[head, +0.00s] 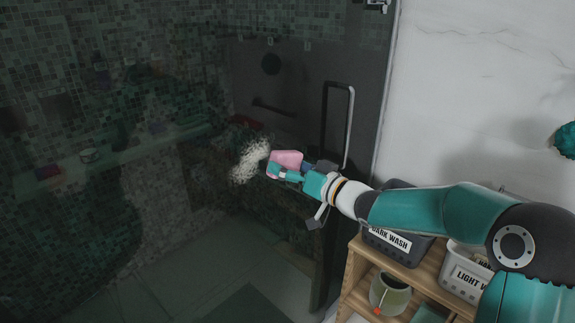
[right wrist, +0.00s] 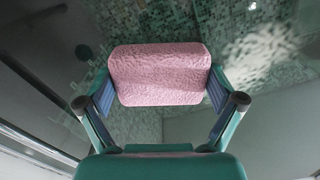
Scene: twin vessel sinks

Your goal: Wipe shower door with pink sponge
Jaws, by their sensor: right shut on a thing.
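The pink sponge (head: 286,159) is held in my right gripper (head: 280,170), close to the dark glass shower door (head: 200,225). I cannot tell whether the sponge touches the glass. In the right wrist view the sponge (right wrist: 160,75) sits between both fingers of the gripper (right wrist: 160,90). A whitish smeared patch (head: 248,163) is on the glass just left of the sponge; a pale patch (right wrist: 262,55) also shows at the right in the right wrist view. My left gripper is not in view.
A metal door handle (head: 350,125) stands just behind and right of the gripper. A wooden shelf (head: 352,283) with a dark bin (head: 405,250), a light bin (head: 462,277) and a pot (head: 388,295) is below my right arm. The glass to the left is free.

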